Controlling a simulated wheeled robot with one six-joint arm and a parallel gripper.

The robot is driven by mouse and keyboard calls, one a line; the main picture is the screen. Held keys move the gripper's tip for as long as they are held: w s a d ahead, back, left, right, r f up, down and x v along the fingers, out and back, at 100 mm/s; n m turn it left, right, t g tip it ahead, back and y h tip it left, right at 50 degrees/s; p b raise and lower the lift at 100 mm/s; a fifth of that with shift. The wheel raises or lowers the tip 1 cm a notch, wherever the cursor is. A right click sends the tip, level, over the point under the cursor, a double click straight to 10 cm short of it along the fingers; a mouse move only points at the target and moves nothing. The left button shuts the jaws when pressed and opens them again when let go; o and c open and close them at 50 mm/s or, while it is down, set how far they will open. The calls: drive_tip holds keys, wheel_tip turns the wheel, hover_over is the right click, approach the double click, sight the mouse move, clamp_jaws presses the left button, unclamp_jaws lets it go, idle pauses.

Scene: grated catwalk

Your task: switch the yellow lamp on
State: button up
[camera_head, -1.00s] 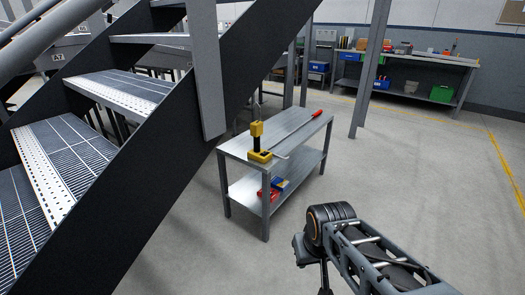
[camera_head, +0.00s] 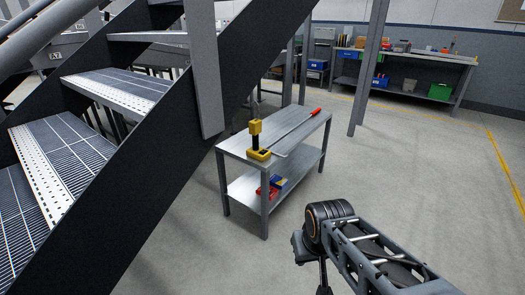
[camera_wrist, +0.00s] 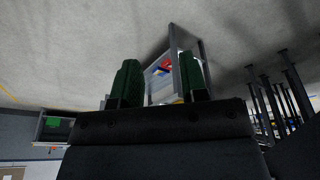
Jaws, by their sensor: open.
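The yellow lamp (camera_head: 255,127) stands upright on the near part of a grey metal bench's top in the head view. It has a yellow head on a dark stem and a yellow base (camera_head: 258,154). Its switch is too small to make out, and I cannot tell whether it is lit. My gripper (camera_wrist: 160,76) shows in the wrist view as two dark green fingers held wide apart, with nothing between them but the distant bench. In the head view my arm is at the lower right, well apart from the lamp.
The bench (camera_head: 297,146) also carries a long red-handled tool (camera_head: 315,112). Red and blue boxes (camera_head: 270,187) lie on its lower shelf. A dark staircase (camera_head: 165,150) rises close on the left. A grey post (camera_head: 370,70) stands behind. Floor on the right is clear.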

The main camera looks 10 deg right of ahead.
drive_tip(key=shift+c, duration=0.2)
clamp_jaws()
idle(0.3)
